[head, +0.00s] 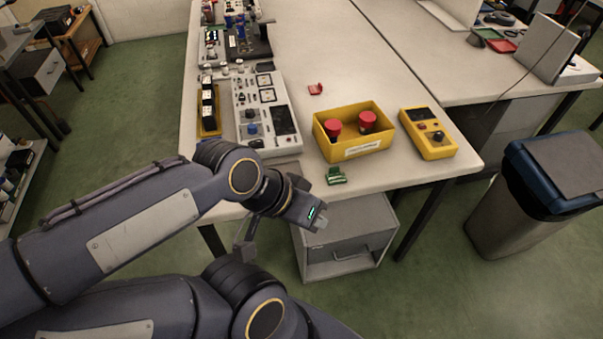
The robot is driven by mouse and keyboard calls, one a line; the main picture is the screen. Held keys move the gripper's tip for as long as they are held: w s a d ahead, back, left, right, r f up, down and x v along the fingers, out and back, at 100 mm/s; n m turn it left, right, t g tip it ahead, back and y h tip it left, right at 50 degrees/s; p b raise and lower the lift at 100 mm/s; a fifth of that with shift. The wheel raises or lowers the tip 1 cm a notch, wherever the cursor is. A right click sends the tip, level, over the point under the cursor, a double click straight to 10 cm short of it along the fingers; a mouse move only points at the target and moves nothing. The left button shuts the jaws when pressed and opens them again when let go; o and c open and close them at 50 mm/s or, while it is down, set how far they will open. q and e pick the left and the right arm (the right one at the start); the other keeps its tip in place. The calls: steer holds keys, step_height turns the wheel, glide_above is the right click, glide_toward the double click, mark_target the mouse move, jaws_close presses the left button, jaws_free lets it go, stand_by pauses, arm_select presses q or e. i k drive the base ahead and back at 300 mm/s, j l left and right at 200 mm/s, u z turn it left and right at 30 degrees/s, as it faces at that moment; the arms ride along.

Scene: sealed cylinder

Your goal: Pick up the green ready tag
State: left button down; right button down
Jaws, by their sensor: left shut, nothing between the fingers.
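The green ready tag (336,176) lies on the bench top near its front edge, in front of the yellow bin. My left gripper (316,218) is shut and empty. In the picture it shows just below and left of the green tag, apart from it, by the bench's front edge. Its fingertips are small and hard to make out. My right gripper is not in view.
A yellow bin (352,153) with two red knobs inside stands behind the tag. A yellow handheld box (428,133) lies to its right, a red tag (315,89) behind it. A grey control panel (264,115) stands left. The bench top (330,40) farther back is clear.

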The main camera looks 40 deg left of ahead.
mark_target(334, 178)
steer(key=u, duration=1.15)
